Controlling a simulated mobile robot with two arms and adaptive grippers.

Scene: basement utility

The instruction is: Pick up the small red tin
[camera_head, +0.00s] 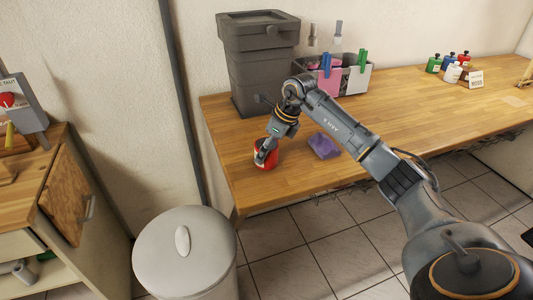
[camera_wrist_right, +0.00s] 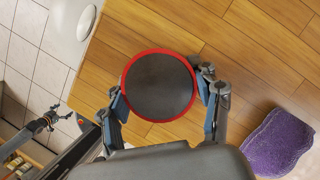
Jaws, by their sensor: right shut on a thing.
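The small red tin (camera_head: 266,158) stands upright near the left front corner of the wooden worktop (camera_head: 400,103). In the right wrist view its dark round top with a red rim (camera_wrist_right: 160,86) lies between my fingers. My right gripper (camera_head: 264,147) reaches down onto the tin and is shut on it, with one finger at each side, as the right wrist view (camera_wrist_right: 164,98) also shows. Part of the tin is hidden behind the gripper in the head view. I cannot tell whether the tin is clear of the worktop.
A purple sponge (camera_head: 324,146) lies right of the tin. A dark grey bin (camera_head: 258,70) and a caddy (camera_head: 354,80) with pegs and bottles stand behind. Several small colored jars (camera_head: 433,65) are farther right. A white lidded bin (camera_head: 186,262) stands on the floor, left of the worktop.

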